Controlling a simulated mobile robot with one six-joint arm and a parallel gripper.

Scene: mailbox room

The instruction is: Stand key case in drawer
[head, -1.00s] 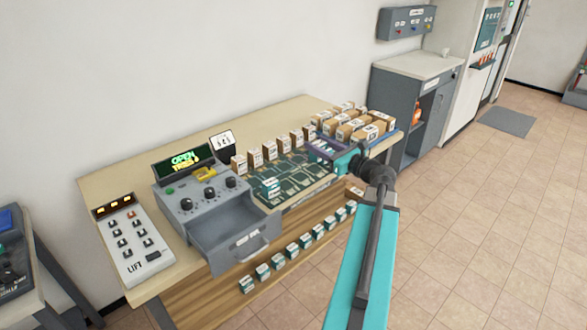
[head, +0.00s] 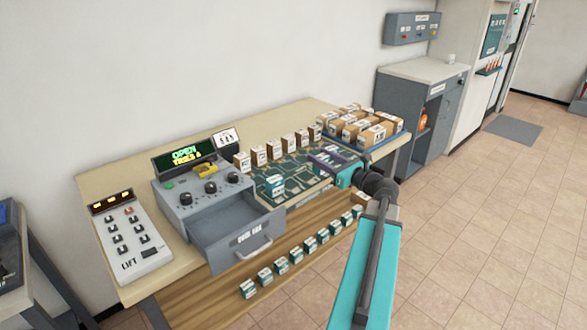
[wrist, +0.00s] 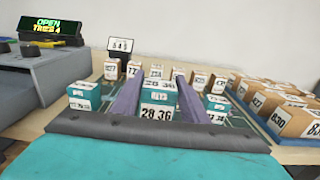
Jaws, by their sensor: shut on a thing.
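My gripper (head: 328,160) is over the right part of the green patterned mat on the table. In the wrist view its two purple fingers (wrist: 154,98) are shut on a teal and white key case (wrist: 157,112) with a numbered label. In the head view the held case is mostly hidden by the gripper. The grey drawer (head: 240,242) is pulled out at the front of the grey console, left of my gripper. Its visible inside looks empty.
Another teal case (head: 275,185) stands on the mat (head: 300,180). Small brown boxes (head: 259,155) line the back, and a tray of larger boxes (head: 365,125) is at right. Several teal cases (head: 295,254) stand along the lower wooden shelf. A lift panel (head: 130,236) is left of the console (head: 190,190).

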